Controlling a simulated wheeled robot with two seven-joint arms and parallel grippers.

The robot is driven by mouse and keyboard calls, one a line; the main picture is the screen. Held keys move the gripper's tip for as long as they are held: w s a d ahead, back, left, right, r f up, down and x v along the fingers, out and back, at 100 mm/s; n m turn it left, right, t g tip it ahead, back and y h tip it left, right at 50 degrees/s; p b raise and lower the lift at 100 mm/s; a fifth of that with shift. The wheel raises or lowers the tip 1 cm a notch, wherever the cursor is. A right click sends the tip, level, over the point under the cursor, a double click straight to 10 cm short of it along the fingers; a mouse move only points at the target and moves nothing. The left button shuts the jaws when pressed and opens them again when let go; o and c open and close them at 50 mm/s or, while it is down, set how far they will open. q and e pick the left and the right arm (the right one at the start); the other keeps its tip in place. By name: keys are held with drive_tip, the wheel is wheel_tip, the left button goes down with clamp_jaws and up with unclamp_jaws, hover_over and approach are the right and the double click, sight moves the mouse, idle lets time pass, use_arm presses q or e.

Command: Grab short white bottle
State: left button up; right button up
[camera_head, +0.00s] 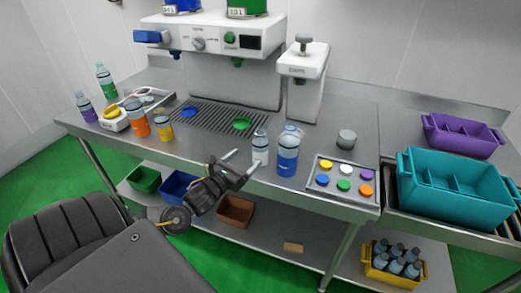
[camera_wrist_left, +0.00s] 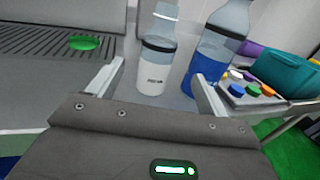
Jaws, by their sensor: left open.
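The short white bottle (camera_head: 260,150) stands upright near the front edge of the steel counter, just left of a taller blue bottle. It has a clear upper part, a dark band and a white lower part. In the left wrist view the white bottle (camera_wrist_left: 153,68) stands ahead, between the finger directions. My left gripper (camera_head: 241,164) is open and empty, at the counter's front edge, just short of the bottle. Its two fingers (camera_wrist_left: 152,88) show apart in the wrist view, with the right one near the blue bottle. My right gripper is not in view.
The blue bottle (camera_head: 287,155) stands close on the right of the white one. A tray of coloured caps (camera_head: 318,185) lies further right. A drip grate (camera_head: 210,117) is behind left. Orange (camera_head: 137,118) and yellow-labelled (camera_head: 164,127) bottles stand left.

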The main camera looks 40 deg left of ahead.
sight(256, 149)
use_arm(q)
drive_tip(key=w, duration=0.5)
drive_tip(key=shift+w+a+p, duration=0.25)
drive_tip(key=shift+p, duration=0.15)
drive_tip(key=shift+w+a+r, duration=0.1)
drive_tip(key=shift+w+r, duration=0.05)
drive_tip(key=shift+w, duration=0.2)
drive_tip(key=w, duration=0.1)
drive_tip(key=w+p, duration=0.1)
drive_tip(key=w, duration=0.2)
drive_tip(key=shift+w+a+f+p, duration=0.2)
drive_tip(key=shift+w+a+p, duration=0.05)
drive_tip(key=shift+p, duration=0.1)
drive_tip(key=shift+s, duration=0.1)
drive_tip(key=c, duration=1.1)
drive_tip(key=shift+o, duration=0.2)
drive_tip(key=shift+r, duration=0.1)
